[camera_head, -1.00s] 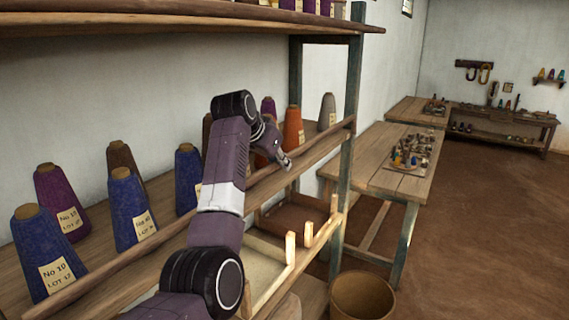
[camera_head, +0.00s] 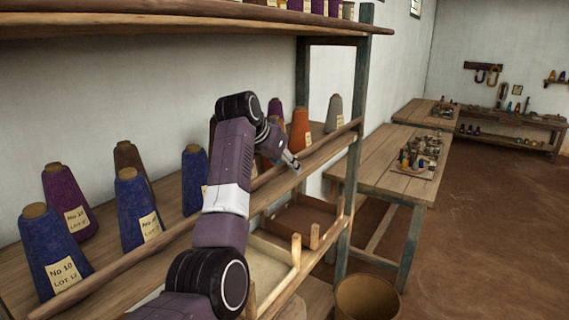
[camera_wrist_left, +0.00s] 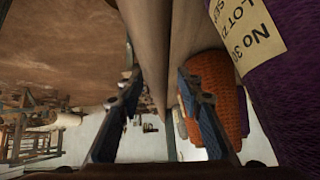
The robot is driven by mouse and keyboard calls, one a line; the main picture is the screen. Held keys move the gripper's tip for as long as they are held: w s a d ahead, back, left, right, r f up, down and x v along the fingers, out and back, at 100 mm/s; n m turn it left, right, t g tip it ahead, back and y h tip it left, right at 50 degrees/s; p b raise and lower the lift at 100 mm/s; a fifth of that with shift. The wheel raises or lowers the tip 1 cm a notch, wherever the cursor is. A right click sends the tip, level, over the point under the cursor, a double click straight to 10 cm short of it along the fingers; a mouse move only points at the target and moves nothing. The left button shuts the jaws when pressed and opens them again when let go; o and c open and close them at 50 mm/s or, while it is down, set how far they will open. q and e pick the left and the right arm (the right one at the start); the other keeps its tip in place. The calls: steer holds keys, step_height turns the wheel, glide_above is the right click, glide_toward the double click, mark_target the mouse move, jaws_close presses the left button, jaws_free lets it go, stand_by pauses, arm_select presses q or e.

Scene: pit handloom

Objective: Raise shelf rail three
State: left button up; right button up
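The shelf rail (camera_head: 205,222) is a long round wooden bar along the front of the middle shelf, before the yarn cones. I cannot tell which rail is number three. My left gripper (camera_head: 293,164) is at this rail, toward its far end. In the left wrist view my left gripper (camera_wrist_left: 157,80) has its two fingers apart, with a pale wooden bar, likely the rail (camera_wrist_left: 147,35), running between them. I cannot tell whether either finger touches it. My right gripper is not in view.
Blue cones (camera_head: 137,212), a purple cone (camera_head: 70,203) and an orange cone (camera_head: 300,128) stand behind the rail. A blue-green post (camera_head: 357,130) stands at the shelf end. A bin (camera_head: 367,298) is on the floor. A work table (camera_head: 385,165) stands beyond; the floor at right is clear.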

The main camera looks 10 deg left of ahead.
mark_target(268, 172)
arm_select(q)
steer(key=v, duration=1.2)
steer(key=shift+f, duration=0.15)
